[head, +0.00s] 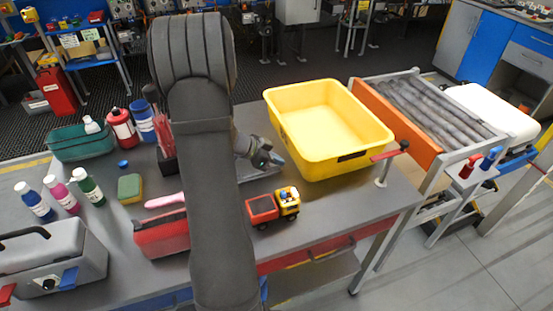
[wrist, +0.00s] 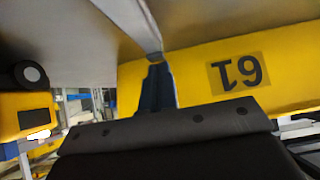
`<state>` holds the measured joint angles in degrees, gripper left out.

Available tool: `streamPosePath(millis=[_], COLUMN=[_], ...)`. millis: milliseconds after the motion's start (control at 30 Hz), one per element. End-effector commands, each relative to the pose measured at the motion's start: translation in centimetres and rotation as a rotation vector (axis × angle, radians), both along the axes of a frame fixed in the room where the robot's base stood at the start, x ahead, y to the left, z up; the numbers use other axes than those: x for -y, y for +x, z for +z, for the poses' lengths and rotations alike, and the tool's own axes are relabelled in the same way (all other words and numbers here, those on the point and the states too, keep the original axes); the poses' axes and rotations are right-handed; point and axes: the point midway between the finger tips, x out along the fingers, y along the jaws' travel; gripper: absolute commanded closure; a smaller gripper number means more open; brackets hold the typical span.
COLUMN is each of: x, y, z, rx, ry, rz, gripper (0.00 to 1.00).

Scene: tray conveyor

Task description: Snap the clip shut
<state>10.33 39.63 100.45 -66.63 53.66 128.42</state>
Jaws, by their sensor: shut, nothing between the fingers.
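My gripper (head: 266,157) is low over the table beside the left wall of the yellow bin, partly hidden behind my arm in the head view. In the wrist view its fingers (wrist: 156,88) are together and empty, in front of the yellow bin wall. A grey case (head: 50,262) stands at the front left with a blue latch (head: 69,278) and a red latch (head: 6,293) on its front. I cannot tell for certain which part is the clip, or whether either latch is fastened. The gripper is far right of the case.
The yellow bin (head: 300,95) stands right of my gripper, before the roller conveyor (head: 428,105). A toy truck (head: 272,208) is in front. A red box (head: 160,236), a sponge (head: 130,188) and several bottles crowd the left. A red-handled post (head: 385,165) stands at right.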

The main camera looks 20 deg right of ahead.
Motion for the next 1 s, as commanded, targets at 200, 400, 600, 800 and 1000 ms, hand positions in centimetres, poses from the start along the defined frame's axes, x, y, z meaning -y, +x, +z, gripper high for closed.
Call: streamPosePath(millis=[200, 400, 600, 800, 1000], x=[0.0, 0.0, 0.0, 0.0, -3.0], y=[0.0, 0.0, 0.0, 0.1, 0.1], z=[0.5, 1.4, 2.1, 5.1, 8.6], rx=[0.001, 0.001, 0.001, 0.006, 0.005], ry=[0.000, 0.000, -0.001, -0.002, -0.001], rz=[-0.001, -0.001, -0.001, -0.001, 0.002], gripper=[1.00, 1.00, 1.00, 1.00, 1.00])
